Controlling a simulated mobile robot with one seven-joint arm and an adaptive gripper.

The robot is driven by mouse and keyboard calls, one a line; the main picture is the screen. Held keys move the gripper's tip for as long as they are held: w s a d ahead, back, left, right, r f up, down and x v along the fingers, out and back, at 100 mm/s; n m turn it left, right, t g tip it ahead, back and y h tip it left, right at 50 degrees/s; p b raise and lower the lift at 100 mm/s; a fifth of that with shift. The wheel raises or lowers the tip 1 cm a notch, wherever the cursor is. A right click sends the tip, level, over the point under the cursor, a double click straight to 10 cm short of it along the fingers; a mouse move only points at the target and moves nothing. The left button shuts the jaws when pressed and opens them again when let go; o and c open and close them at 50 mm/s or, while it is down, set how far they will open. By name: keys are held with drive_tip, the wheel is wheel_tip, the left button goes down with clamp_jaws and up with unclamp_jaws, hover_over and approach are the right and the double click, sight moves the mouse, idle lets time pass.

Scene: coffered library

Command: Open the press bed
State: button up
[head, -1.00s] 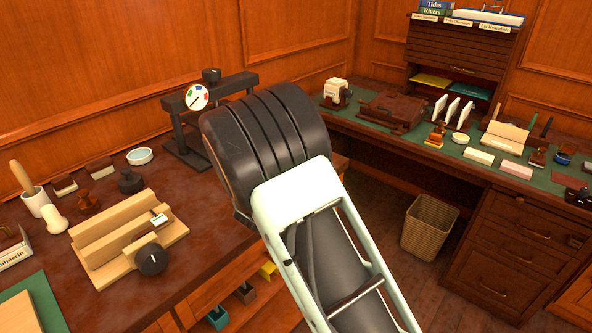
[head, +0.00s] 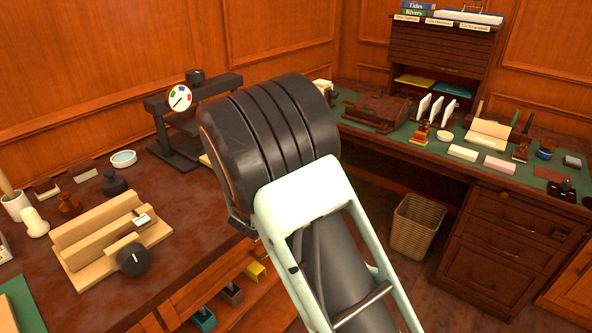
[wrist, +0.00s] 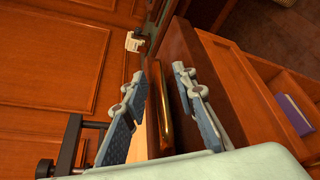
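The black press (head: 190,115) with a round coloured dial (head: 180,97) stands at the back of the left table. Its lower right part is hidden behind my arm in the head view. A small pale strip (head: 205,160) shows beside its base, possibly part of the bed. In the wrist view the dark press frame (wrist: 68,145) is at lower left. My gripper (wrist: 160,70) is open there. A shiny brass-coloured bar (wrist: 161,105) lies between its fingers in the picture, beside a pale surface (wrist: 138,148). I cannot tell whether the fingers touch the bar. The head view hides my gripper.
A wooden jig with a black knob (head: 132,259) sits on the left table (head: 190,210), with small jars behind it. A desk (head: 400,147) with stationery stands at right. A wicker bin (head: 416,226) is on the floor between them.

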drive_tip(key=v, duration=1.2)
